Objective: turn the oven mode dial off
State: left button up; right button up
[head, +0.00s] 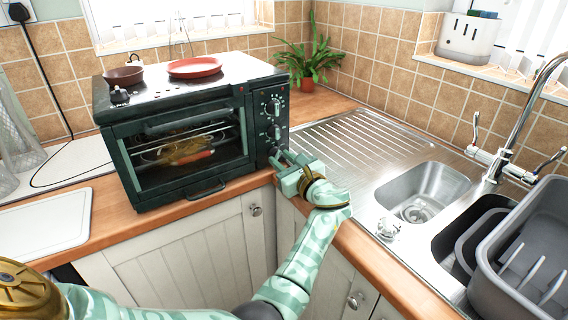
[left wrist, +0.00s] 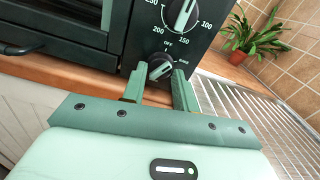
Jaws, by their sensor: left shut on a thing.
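The dark green oven (head: 185,130) stands on the wooden worktop with three dials down its right side. The lowest dial (left wrist: 160,67) has the word OFF above it and another small label to its right that I cannot read. A numbered temperature dial (left wrist: 182,14) sits just above it. In the head view my left gripper (head: 282,168) is at the lower right of the oven front and covers part of the lowest dial. In the left wrist view my left gripper (left wrist: 158,88) has its two fingers on either side of that dial, shut on it. My right gripper is out of view.
A metal sink (head: 420,192) and drainer (head: 340,142) lie to the right. A potted plant (head: 308,60) stands behind the oven's right side. Pans (head: 194,67) rest on top.

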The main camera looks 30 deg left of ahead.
pick_arm(q)
jog(key=n+b, duration=0.1)
jog(key=n, duration=0.2)
jog(key=shift+f, duration=0.2)
jog(key=shift+r+n+b, duration=0.1)
jog(key=shift+n+b, duration=0.55)
jog(key=shift+n, duration=0.85)
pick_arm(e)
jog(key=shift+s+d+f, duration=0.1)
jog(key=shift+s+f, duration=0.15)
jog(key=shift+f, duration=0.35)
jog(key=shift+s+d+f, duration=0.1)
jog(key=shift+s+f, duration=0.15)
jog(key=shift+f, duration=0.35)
pick_arm(q)
jog(key=o, duration=1)
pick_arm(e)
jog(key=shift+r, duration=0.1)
